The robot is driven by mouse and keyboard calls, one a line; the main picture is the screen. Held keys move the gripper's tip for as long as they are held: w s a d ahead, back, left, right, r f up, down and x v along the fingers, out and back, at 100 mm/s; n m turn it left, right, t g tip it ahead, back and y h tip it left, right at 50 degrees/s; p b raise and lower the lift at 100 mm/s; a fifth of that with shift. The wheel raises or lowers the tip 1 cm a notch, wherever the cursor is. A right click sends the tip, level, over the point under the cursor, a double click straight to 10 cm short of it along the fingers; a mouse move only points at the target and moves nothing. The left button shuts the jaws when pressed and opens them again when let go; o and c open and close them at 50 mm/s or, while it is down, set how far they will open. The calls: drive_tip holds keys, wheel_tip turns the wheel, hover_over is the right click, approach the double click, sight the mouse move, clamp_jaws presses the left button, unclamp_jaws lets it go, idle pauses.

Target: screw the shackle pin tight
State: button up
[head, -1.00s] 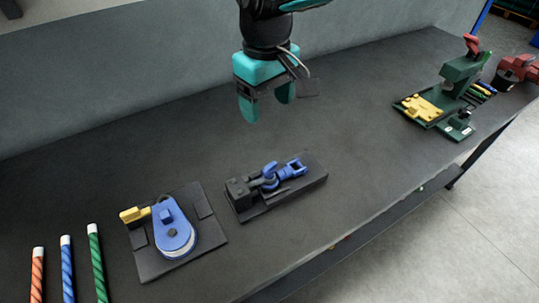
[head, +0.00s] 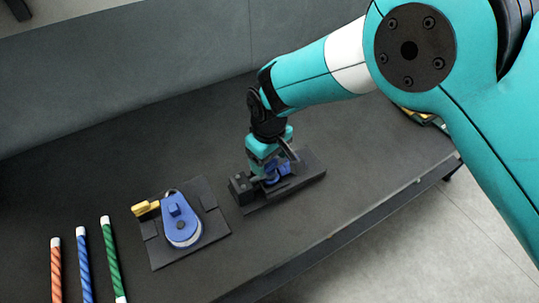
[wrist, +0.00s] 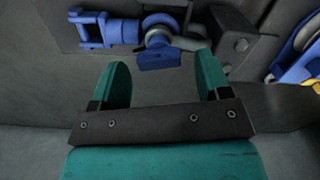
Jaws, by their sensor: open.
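The blue shackle assembly (head: 283,168) is on a dark fixture plate (head: 310,165) on the bench, partly hidden by my gripper in the head view. In the wrist view the blue shackle (wrist: 122,31) lies across the top, with a grey round part beside it. A flat blue tab (wrist: 160,58), which looks like the pin's head, points toward my gripper. My gripper (wrist: 163,66) is open and empty, its teal fingers on either side of the tab. Both fingers look apart from it. In the head view my gripper (head: 265,172) is low over the fixture.
A blue block with a yellow part (head: 180,222) sits on another dark plate to the left. Several striped rods (head: 83,265) lie at the bench's lower left. A dark block (wrist: 235,42) stands right of the shackle. My arm covers the right side of the head view.

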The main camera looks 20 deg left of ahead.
drive_tip(key=shift+f, duration=0.45)
drive_tip(key=shift+c, duration=0.2)
drive_tip(key=c, duration=0.9)
drive_tip(key=shift+f+m+b, duration=0.2)
drive_tip(key=shift+m+b, duration=0.6)
drive_tip(key=shift+r+m, duration=0.15)
drive_tip(key=shift+m, duration=0.55)
drive_tip(key=o, duration=0.9)
drive_tip(key=shift+o, duration=0.2)
